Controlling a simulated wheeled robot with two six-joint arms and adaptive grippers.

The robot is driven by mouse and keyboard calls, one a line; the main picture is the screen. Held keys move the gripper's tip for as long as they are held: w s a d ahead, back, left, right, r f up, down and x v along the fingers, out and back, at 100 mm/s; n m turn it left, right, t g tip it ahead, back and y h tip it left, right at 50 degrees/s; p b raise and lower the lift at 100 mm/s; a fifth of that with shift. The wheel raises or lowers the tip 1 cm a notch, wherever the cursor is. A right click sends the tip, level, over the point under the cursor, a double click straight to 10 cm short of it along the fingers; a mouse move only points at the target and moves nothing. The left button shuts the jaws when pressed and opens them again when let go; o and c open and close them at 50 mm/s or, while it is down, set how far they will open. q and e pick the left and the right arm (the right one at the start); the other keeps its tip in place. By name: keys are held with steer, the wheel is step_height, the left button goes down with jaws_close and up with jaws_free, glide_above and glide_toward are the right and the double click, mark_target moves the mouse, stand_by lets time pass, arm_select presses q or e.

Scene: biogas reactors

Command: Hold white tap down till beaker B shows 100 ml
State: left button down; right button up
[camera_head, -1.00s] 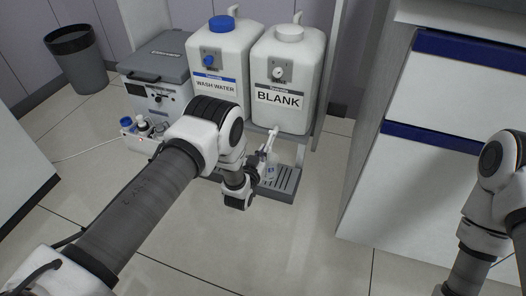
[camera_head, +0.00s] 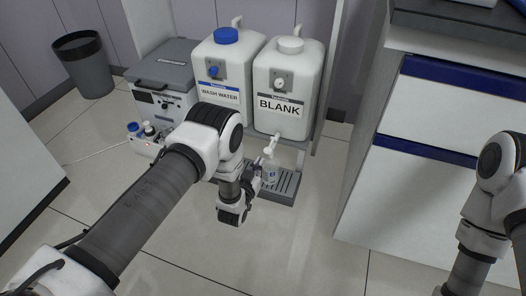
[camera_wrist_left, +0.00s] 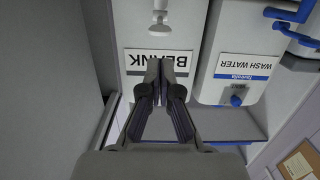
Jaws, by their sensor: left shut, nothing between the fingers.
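The white tap (camera_head: 271,145) projects from the lower front of the white BLANK tank (camera_head: 289,85). Beaker B (camera_head: 270,173), a small clear vessel with a blue mark, stands upright below it on the grey drip tray (camera_head: 286,188). Its level is too small to read. My left gripper (camera_head: 257,171) is just left of the beaker and below the tap; contact cannot be told. In the left wrist view its fingers (camera_wrist_left: 166,68) are shut and empty, overlapping the upside-down BLANK label (camera_wrist_left: 143,62). My right arm shows at the right edge, its gripper out of frame.
The WASH WATER tank (camera_head: 224,72) with a blue cap stands left of the BLANK tank. A grey-lidded box (camera_head: 163,72) and small bottles (camera_head: 148,130) are farther left. A white cabinet (camera_head: 390,195) is close on the right. The floor in front is clear.

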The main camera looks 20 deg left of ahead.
arm_select(q)
steer(key=s+p, duration=0.1)
steer(key=s, duration=0.4)
arm_select(e)
step_height(320, 180, up, 2)
steer(key=shift+r, duration=0.1)
arm_select(q)
steer(key=shift+w, duration=0.1)
